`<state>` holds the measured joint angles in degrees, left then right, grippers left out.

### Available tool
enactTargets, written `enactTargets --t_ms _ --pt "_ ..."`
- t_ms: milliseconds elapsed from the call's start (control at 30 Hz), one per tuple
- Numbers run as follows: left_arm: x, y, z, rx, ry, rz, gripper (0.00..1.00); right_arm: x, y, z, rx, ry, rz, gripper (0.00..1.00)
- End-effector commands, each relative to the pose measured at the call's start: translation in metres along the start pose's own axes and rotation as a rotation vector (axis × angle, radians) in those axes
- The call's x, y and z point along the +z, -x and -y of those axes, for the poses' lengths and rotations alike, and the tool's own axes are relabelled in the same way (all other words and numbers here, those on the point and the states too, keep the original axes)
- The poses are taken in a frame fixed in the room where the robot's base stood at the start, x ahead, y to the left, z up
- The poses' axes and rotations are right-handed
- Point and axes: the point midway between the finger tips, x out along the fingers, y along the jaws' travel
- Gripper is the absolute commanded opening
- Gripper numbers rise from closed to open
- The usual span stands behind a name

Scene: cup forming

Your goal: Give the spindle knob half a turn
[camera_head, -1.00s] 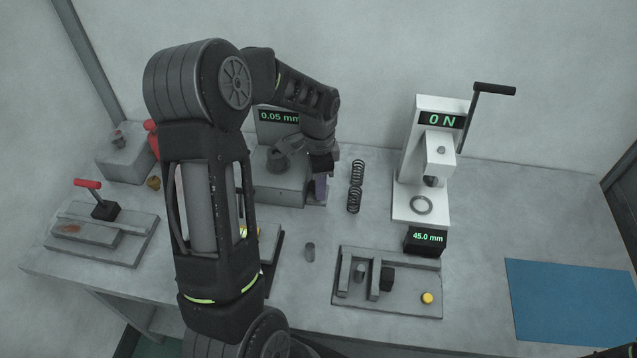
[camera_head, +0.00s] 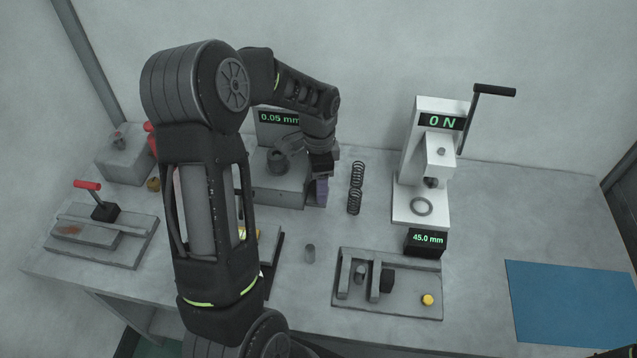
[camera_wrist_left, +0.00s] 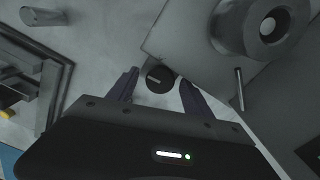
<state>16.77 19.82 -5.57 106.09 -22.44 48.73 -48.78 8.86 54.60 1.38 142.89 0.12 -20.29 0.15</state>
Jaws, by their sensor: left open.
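The spindle knob (camera_wrist_left: 160,78) is a small black disc with a pale line across its face, seen in the left wrist view at the side of a grey block (camera_wrist_left: 165,38). My left gripper (camera_wrist_left: 160,92) is open, with one finger on each side of the knob. I cannot tell whether either finger touches it. In the head view my left gripper (camera_head: 320,188) points down at the right side of the grey gauge block (camera_head: 275,190), and the knob is hidden there. A display (camera_head: 279,118) behind it reads 0.05 mm. My right gripper is not in view.
A thick grey ring (camera_wrist_left: 262,28) sits on the block beside the gripper. A grey fixture (camera_head: 400,300) and a small cylinder (camera_head: 310,252) are in front. A blue mat (camera_head: 572,300) lies right.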

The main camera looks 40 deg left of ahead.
Motion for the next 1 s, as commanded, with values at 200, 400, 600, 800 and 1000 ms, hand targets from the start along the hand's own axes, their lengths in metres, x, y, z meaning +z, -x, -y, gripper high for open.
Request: enactTargets --t_ms 200,400,600,800,1000 --pt "-0.001 0.032 0.001 -0.005 0.000 -0.003 0.59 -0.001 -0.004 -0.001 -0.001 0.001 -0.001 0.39" --pt "0.000 0.062 0.001 -0.004 0.001 -0.002 0.59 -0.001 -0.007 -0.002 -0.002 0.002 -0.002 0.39" --pt "0.000 0.072 0.000 0.000 0.000 -0.001 0.59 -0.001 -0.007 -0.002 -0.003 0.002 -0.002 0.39" --pt "0.000 0.072 0.000 0.000 0.000 -0.001 0.59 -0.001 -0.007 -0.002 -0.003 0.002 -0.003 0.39" --pt "0.000 0.072 0.000 0.000 0.000 0.000 0.59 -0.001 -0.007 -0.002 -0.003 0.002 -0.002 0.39"
